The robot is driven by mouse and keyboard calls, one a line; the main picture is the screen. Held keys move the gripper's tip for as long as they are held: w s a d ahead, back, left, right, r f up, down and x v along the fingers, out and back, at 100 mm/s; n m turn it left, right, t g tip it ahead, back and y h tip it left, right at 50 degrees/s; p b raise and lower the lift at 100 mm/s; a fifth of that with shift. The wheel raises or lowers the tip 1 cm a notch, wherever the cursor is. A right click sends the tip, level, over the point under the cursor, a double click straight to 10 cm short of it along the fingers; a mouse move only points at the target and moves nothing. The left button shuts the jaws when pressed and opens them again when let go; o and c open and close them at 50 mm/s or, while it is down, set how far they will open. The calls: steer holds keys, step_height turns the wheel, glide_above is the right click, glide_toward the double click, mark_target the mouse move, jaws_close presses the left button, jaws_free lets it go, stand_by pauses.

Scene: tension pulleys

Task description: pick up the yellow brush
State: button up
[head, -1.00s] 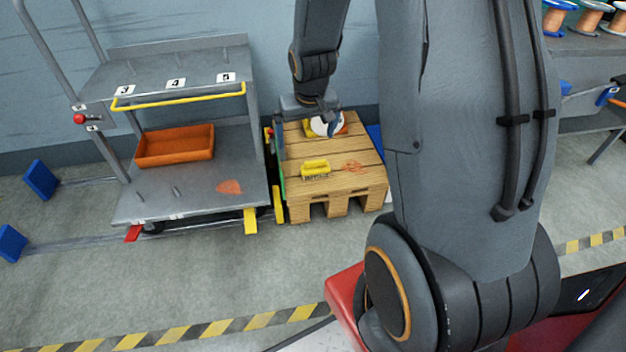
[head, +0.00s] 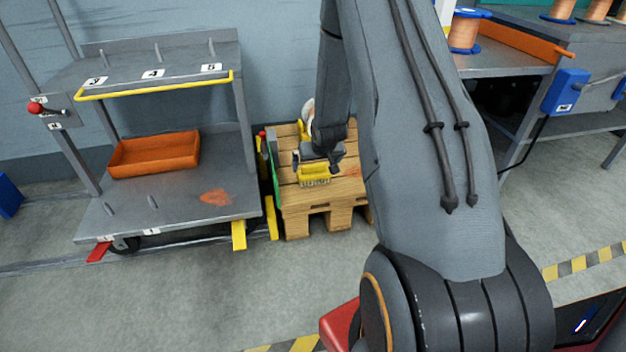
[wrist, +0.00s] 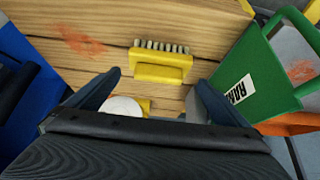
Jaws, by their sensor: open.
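The yellow brush (head: 313,172) lies on the wooden pallet top, partly covered by my gripper in the head view. In the wrist view the brush (wrist: 161,68) lies ahead of and between the fingertips, its pale bristles toward the top of the picture. My gripper (wrist: 159,77) is open and empty, with one dark finger on each side of the brush's line. In the head view my gripper (head: 318,158) is just above and behind the brush. I cannot tell the exact height gap between them.
A green container (wrist: 260,75) stands close on the right in the wrist view, and a blue object (wrist: 25,85) on the left. A white round item (wrist: 121,106) sits near my gripper. A grey cart (head: 165,205) holds an orange tray (head: 153,153). Pallet planks (head: 340,190) surround the brush.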

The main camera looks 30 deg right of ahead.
mark_target(315, 167)
steer(key=b+x, duration=0.3)
steer(key=x, duration=0.3)
steer(key=shift+w+d+f+b, duration=0.1)
steer(key=shift+d+f+b, duration=0.05)
steer(key=shift+f+b, duration=0.15)
steer(key=shift+r, duration=0.15)
steer(key=c, duration=0.9)
step_height(315, 167, up, 10)
steer(key=p, duration=0.5)
steer(key=shift+r+p, duration=0.1)
steer(key=shift+p, duration=0.2)
